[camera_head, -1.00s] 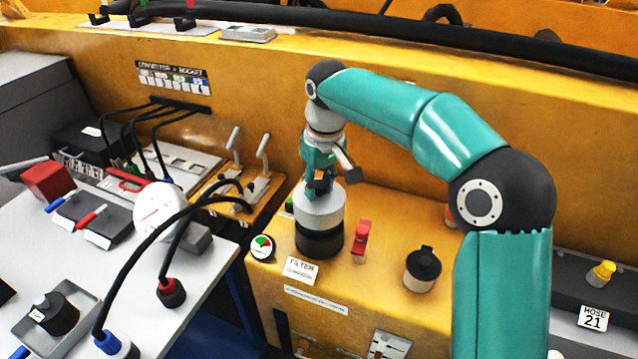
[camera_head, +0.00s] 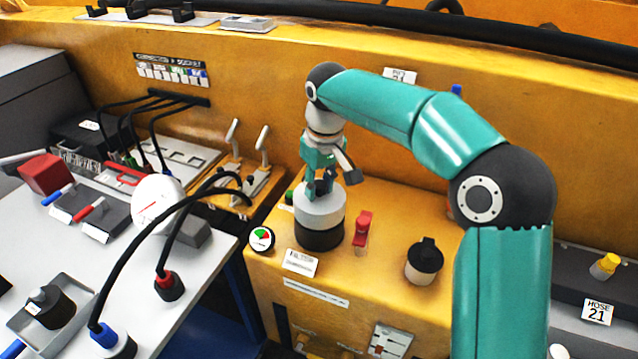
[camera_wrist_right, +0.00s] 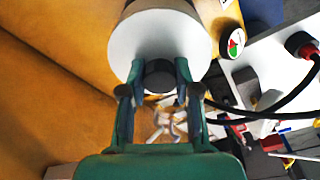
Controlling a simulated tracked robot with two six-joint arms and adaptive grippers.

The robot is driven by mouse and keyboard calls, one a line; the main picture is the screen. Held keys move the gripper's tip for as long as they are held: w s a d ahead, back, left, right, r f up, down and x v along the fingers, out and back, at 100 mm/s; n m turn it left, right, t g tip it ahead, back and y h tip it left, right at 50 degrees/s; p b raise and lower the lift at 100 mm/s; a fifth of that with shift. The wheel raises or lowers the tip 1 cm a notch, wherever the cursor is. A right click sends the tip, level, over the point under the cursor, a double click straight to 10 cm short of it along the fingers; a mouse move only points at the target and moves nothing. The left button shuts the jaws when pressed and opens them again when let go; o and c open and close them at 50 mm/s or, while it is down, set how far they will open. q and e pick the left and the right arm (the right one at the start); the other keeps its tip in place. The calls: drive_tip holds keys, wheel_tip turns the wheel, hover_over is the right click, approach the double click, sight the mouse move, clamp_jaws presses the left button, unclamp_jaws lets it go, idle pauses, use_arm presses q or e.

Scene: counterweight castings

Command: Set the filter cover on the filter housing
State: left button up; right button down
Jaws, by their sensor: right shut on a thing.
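The filter cover (camera_head: 319,206) is a pale grey, round cap with a dark knob on top. My right gripper (camera_head: 321,187) is shut on that knob from above. The filter housing (camera_head: 320,238) is a short black cylinder on the yellow deck, directly under the cover. The cover looks upright and lined up with the housing; I cannot tell whether it rests on it or hangs just above. In the right wrist view the cover (camera_wrist_right: 158,35) is a pale disc, with its knob between the fingers of my right gripper (camera_wrist_right: 158,78); the housing is hidden there. My left gripper is out of view.
A red-handled valve (camera_head: 362,230) stands close right of the housing, and a black-capped cup (camera_head: 425,262) further right. A round gauge (camera_head: 261,238) and a label plate (camera_head: 300,262) are in front. Levers (camera_head: 262,150) stand at left. A grey table (camera_head: 215,265) with cables is further left.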

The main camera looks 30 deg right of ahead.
drive_tip(key=shift+f, duration=0.45)
drive_tip(key=c, duration=0.7)
unclamp_jaws()
drive_tip(key=shift+c, duration=0.2)
wheel_tip(320, 180, up, 12)
drive_tip(key=s, duration=0.1)
drive_tip(key=shift+s, duration=0.2)
